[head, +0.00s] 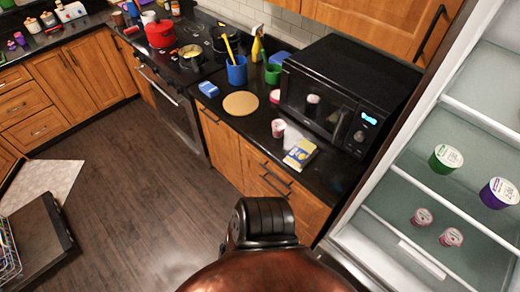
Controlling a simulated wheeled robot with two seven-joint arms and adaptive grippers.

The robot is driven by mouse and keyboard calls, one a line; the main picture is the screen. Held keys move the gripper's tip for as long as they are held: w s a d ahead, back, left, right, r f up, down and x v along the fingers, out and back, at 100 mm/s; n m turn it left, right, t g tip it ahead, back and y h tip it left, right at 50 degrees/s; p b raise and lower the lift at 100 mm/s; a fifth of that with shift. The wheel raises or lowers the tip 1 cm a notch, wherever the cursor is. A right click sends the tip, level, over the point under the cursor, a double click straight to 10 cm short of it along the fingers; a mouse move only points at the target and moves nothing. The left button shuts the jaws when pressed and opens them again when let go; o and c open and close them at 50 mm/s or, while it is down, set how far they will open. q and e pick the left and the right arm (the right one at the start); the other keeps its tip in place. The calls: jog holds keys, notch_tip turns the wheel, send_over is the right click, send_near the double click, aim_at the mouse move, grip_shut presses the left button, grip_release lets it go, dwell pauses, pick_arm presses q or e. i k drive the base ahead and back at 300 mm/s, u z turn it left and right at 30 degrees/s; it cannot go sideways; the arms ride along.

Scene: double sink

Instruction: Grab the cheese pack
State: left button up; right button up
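A yellow and white pack with a blue mark (300,153) lies on the black counter, in front of the microwave and close to the counter's front edge. It looks like the cheese pack, but its label is too small to read. Neither of my grippers shows in the head view. Nothing is touching the pack except the counter, as far as I can see.
A pink-and-white cup (278,128) stands beside the pack, left of it. The black microwave (338,92) is behind. A round board (240,103) lies further left. The open fridge (430,190) with several tubs is at right. Open floor (140,190) lies left.

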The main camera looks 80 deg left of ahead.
aim_at(301, 155)
jog(key=u, duration=1.8)
jog(key=k, duration=0.25)
jog(key=u, duration=0.55)
